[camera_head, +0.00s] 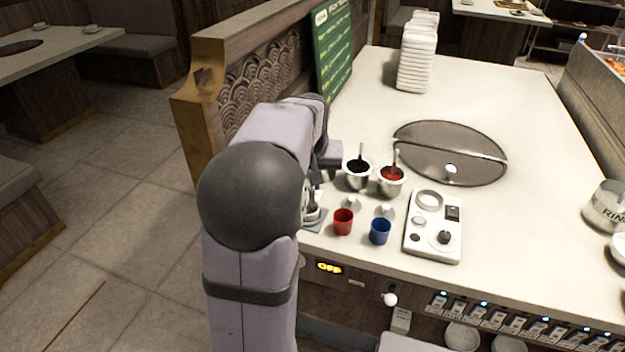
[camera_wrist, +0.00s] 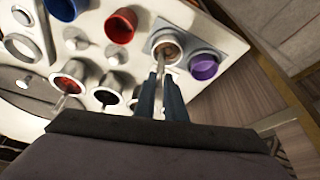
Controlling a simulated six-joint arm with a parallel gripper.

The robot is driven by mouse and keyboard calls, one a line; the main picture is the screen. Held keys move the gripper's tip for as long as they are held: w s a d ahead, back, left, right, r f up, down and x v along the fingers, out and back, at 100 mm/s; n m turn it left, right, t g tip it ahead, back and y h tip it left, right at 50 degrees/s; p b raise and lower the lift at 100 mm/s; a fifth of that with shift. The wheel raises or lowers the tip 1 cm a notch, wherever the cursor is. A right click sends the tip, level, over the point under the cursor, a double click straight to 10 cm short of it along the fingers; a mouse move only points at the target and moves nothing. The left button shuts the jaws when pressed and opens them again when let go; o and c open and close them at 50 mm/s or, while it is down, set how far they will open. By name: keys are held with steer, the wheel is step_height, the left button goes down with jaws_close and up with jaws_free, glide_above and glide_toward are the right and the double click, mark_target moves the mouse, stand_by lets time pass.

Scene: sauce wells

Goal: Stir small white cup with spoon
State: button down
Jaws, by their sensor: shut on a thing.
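The small white cup (camera_wrist: 154,40) stands on a grey tray (camera_wrist: 232,49) in the wrist view, with brown contents inside. In the head view the cup (camera_head: 313,215) is partly hidden behind my arm. My gripper (camera_wrist: 162,76) is shut on the spoon (camera_wrist: 162,62). Only a short, thin piece of the spoon shows between the fingertips and the cup. It reaches over the near rim and its lower end appears to be inside the cup; how deep I cannot tell.
A purple cup (camera_wrist: 203,67) sits beside the white cup. A red cup (camera_head: 343,221), a blue cup (camera_head: 380,231), a pot of dark sauce (camera_head: 357,181) and a pot of red sauce (camera_head: 391,188) are close by. A white control panel (camera_head: 423,228) lies to the right.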

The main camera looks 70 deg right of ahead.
steer(key=shift+r, duration=0.15)
steer(key=shift+r+p, duration=2.05)
steer(key=shift+r, duration=0.05)
